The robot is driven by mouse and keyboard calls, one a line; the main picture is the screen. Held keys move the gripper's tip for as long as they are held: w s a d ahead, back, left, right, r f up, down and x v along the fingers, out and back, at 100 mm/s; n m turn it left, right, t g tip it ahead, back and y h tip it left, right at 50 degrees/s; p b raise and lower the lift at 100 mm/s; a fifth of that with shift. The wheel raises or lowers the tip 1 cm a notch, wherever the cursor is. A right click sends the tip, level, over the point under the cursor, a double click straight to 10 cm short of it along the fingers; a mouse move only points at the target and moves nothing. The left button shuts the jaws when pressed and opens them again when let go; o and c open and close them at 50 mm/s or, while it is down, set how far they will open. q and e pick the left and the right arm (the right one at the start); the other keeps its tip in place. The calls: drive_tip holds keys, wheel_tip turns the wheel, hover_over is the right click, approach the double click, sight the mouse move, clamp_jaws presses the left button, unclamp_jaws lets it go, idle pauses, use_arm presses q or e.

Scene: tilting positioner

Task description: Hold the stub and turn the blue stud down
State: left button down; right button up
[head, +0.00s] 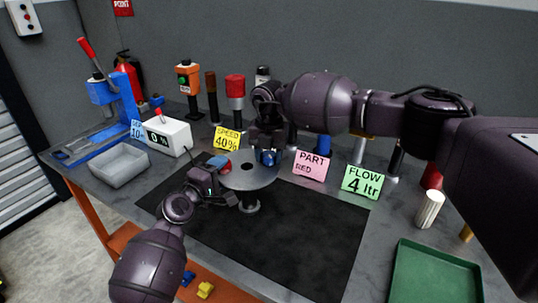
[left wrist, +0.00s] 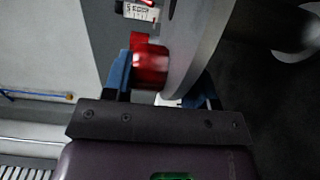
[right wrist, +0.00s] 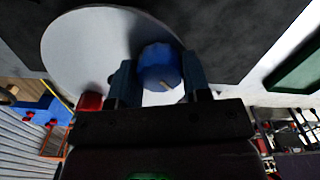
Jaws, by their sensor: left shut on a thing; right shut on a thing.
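A round grey disc (head: 248,174) sits on a short post above the black mat. The blue stud (head: 268,158) stands on its far right part; in the right wrist view the blue stud (right wrist: 160,66) is between the fingers of my right gripper (right wrist: 160,82), which is shut on it. My left gripper (head: 226,194) is at the disc's near left edge, shut at the rim on what seems to be the stub, mostly hidden by the fingers. A red stud (head: 223,165) is on the disc's left part; it shows close to a left fingertip in the left wrist view (left wrist: 151,66).
A grey bin (head: 118,168) and a white meter box (head: 167,136) stand at the left. Speed, part and flow cards stand behind the disc. A green tray (head: 437,275) is at front right. The black mat (head: 290,235) is clear in front.

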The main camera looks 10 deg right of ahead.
sight(269, 154)
use_arm(q)
drive_tip(key=shift+f, duration=0.1)
use_arm(e)
drive_tip(key=shift+w+r, duration=0.1)
drive_tip(key=shift+r, duration=0.1)
drive_tip(key=o, duration=0.7)
drive_tip(key=shift+o, duration=1.2)
drive_tip(key=shift+f, duration=0.15)
wheel_tip(269, 154, up, 12)
